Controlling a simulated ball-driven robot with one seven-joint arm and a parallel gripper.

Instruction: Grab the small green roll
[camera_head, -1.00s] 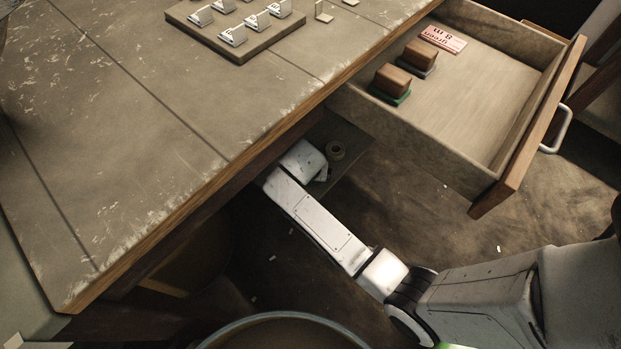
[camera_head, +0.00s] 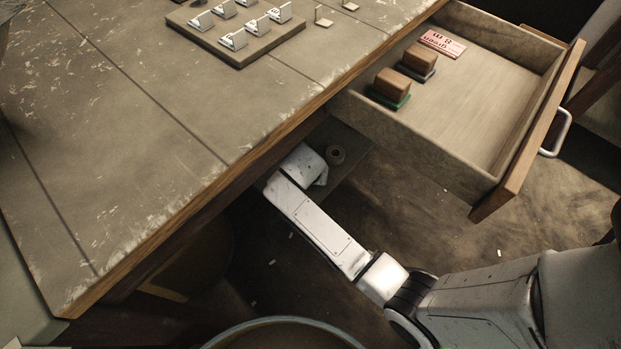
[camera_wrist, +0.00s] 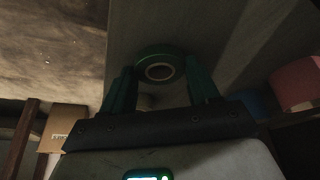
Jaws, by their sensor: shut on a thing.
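The small green roll (camera_wrist: 158,52) shows in the wrist view, a dark green ring with a pale inner rim. My gripper (camera_wrist: 162,78) has its two dark green fingers on either side of the roll and is shut on it. The light is dim, so the exact finger contact is hard to see. In the head view my gripper and the green roll are hidden under the table edge, beyond the end of my white arm.
In the wrist view, a cardboard box (camera_wrist: 68,142) is at left and a pinkish-red object (camera_wrist: 298,84) at right.

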